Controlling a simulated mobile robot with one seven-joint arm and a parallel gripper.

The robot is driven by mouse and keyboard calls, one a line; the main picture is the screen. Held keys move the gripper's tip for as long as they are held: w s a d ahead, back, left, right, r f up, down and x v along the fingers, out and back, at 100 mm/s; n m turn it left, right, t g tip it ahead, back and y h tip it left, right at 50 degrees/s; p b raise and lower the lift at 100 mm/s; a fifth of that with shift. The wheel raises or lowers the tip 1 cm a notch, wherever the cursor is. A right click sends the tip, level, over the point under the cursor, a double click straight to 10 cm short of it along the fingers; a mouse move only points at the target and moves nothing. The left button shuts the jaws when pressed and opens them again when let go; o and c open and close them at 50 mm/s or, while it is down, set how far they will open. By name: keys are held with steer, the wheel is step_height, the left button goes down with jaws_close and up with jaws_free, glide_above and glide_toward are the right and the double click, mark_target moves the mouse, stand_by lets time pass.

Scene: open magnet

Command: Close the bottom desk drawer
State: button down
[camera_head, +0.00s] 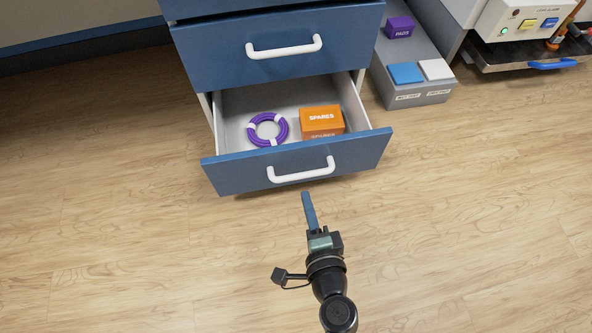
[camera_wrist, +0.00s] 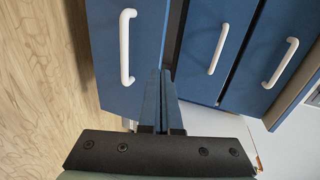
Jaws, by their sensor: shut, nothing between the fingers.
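The bottom desk drawer (camera_head: 240,174) is blue with a white handle (camera_head: 301,172) and stands pulled out in the head view. Its open interior holds a purple ring (camera_head: 256,133) with white bands and an orange box (camera_head: 321,121) marked SPARES. My gripper (camera_head: 307,196) is shut and empty, in front of the drawer face and a little below the handle in the picture. In the wrist view, my shut fingers (camera_wrist: 159,78) point towards the blue drawer fronts, with the leftmost front (camera_wrist: 145,60) and its white handle (camera_wrist: 126,47) nearest. I cannot tell whether the fingertips touch the face.
A closed blue drawer (camera_head: 215,58) with a white handle is above the open one. A grey step unit (camera_head: 420,97) with blue and white pads stands to the right. A machine (camera_head: 520,19) is at the top right. The wooden floor (camera_head: 120,250) around is clear.

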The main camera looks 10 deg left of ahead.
step_height(320, 180, down, 2)
steer(key=b, duration=0.3)
glide_toward(292, 153)
steer(key=x, duration=0.5)
steer(key=shift+w+f, duration=0.2)
steer(key=shift+w+a, duration=0.2)
steer(key=shift+w, duration=0.3)
